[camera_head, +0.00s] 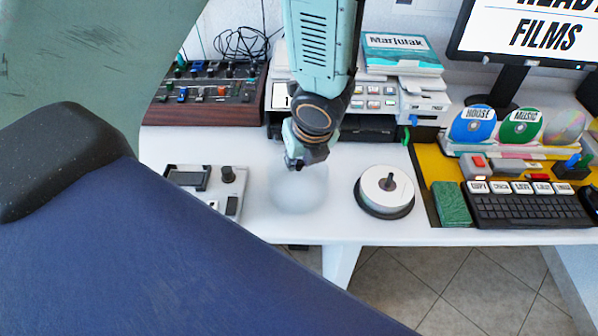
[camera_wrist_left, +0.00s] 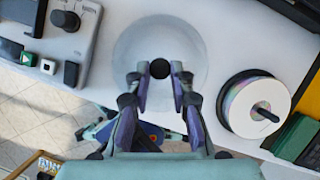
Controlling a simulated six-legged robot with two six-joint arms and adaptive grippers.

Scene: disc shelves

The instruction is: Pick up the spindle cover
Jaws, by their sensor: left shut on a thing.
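The spindle cover (camera_head: 299,192) is a pale, see-through dome to the left of the disc spindle, over the white table. Its round outline (camera_wrist_left: 138,42) and dark top knob (camera_wrist_left: 159,68) show in the left wrist view. My left gripper (camera_head: 296,162) comes down from above and is shut on the cover at its knob; in the left wrist view its fingers (camera_wrist_left: 160,84) lie on either side of the knob. I cannot tell whether the cover touches the table. The disc spindle (camera_head: 372,190) stands uncovered, with white discs on a black base. My right gripper is not in view.
A grey control box (camera_head: 203,188) stands just left of the cover. Behind are a mixer (camera_head: 208,95) and a printer-like machine (camera_head: 410,101). A keyboard (camera_head: 530,207) and green block (camera_head: 452,204) lie right of the spindle. The table's front edge (camera_head: 420,240) is close.

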